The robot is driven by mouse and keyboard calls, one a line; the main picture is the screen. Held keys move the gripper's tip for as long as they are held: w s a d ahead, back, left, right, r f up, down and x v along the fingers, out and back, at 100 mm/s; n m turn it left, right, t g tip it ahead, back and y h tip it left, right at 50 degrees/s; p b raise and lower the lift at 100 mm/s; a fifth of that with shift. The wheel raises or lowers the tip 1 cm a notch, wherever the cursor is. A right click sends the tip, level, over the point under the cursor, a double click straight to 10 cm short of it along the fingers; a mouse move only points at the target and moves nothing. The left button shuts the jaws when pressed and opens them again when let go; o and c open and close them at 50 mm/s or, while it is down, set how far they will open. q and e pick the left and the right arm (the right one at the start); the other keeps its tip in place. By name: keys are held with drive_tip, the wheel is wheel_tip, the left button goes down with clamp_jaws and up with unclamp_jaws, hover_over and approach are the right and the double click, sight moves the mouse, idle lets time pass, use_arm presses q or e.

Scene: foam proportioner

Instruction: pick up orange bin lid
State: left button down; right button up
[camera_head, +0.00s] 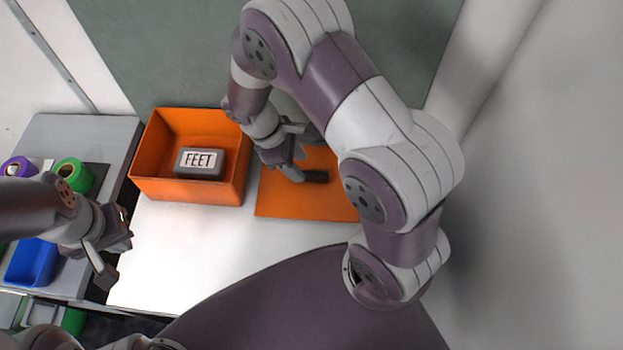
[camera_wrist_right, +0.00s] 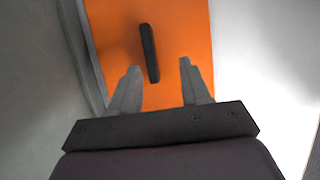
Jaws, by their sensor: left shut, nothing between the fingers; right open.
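The orange bin lid (camera_head: 300,200) lies flat on the white table, to the right of the open orange bin (camera_head: 218,190). A dark bar-shaped handle (camera_head: 315,177) stands on the lid. In the right wrist view the lid (camera_wrist_right: 185,35) fills the middle, with the dark handle (camera_wrist_right: 149,52) just beyond the fingertips. My right gripper (camera_wrist_right: 157,68) is open and empty, its two fingers apart with the handle's near end between their lines. In the head view the right gripper (camera_head: 298,155) is above the lid, close to the handle. My left gripper (camera_head: 118,262) is shut and empty at the left.
A grey box labelled FEET (camera_head: 199,163) sits inside the orange bin. Green tape (camera_head: 72,173), purple tape (camera_head: 20,167) and a blue bin (camera_head: 32,263) are on the grey side table at left. The white table (camera_head: 220,245) is clear in front of the bin. Walls stand behind and at right.

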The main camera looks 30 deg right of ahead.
sight(308, 173)
drive_tip(key=f, duration=0.1)
drive_tip(key=w+d+f, duration=0.1)
drive_tip(key=shift+d+f, duration=0.15)
drive_tip(key=shift+f, duration=0.15)
drive_tip(key=x, duration=0.3)
drive_tip(key=shift+w+d+p, duration=0.15)
drive_tip(key=shift+p, duration=0.15)
drive_tip(key=shift+s+d+f, duration=0.1)
drive_tip(key=shift+s+f, duration=0.2)
drive_tip(key=shift+f, duration=0.05)
use_arm(q)
drive_tip(key=shift+w+d+r, duration=0.1)
drive_tip(key=shift+w+r, duration=0.05)
drive_tip(key=shift+w, duration=0.4)
use_arm(e)
drive_tip(key=shift+w, duration=0.15)
drive_tip(key=shift+c, duration=0.9)
drive_tip(key=c, duration=0.5)
clamp_jaws()
